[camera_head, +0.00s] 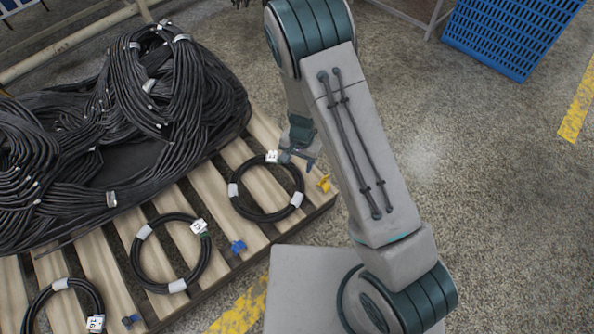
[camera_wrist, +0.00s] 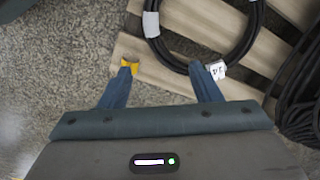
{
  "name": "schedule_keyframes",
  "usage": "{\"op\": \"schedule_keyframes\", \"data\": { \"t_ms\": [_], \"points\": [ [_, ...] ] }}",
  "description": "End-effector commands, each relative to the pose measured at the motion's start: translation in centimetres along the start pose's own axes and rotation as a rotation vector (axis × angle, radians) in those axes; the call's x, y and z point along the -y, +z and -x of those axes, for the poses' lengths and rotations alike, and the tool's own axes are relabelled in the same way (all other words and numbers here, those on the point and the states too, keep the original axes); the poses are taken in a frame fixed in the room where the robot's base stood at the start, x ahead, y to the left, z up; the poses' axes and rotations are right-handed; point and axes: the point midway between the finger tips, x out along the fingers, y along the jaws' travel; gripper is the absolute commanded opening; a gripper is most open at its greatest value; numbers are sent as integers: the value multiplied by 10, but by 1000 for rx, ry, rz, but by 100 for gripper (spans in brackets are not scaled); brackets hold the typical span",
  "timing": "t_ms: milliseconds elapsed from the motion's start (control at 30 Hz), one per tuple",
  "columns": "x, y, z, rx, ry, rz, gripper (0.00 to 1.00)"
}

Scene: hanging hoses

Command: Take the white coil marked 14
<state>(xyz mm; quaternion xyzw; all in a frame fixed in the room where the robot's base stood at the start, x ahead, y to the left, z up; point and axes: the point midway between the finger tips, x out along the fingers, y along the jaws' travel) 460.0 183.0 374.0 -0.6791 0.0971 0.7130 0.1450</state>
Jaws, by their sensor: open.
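The nearest coil is a black hose ring (camera_head: 235,209) with white bands, not a white coil. It lies on the right end of the pallet; in the wrist view its ring (camera_wrist: 250,38) is partly cut off at the top. Its white tag (camera_wrist: 217,70) seems to read 14, turned on its side; the tag (camera_head: 272,157) is too small to read in the head view. My gripper (camera_head: 299,158) is open and empty at this coil's tag side. In the wrist view my gripper (camera_wrist: 161,67) has its right fingertip overlapping the hose beside the tag; I cannot tell whether they touch.
A middle black coil (camera_head: 137,265) and a lower-left coil (camera_head: 30,314) tagged 16 lie on the wooden pallet (camera_head: 215,272). A large black hose heap (camera_head: 175,85) is behind. A yellow piece (camera_head: 324,184) and blue piece (camera_head: 238,247) lie near. A blue crate (camera_head: 510,35) stands upper right.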

Motion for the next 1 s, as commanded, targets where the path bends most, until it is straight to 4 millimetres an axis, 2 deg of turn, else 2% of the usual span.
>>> {"op": "schedule_keyframes", "data": {
  "t_ms": [33,100,200,567,1000],
  "points": [
    [0,2,-16,-7,26,-8,58],
    [0,3,-35,-20,49,-22,58],
    [-1,3,-55,-40,75,-37,58],
    [-5,2,-94,-60,98,-53,58],
    [-13,-2,-178,-58,98,-51,58]
  ]
}}
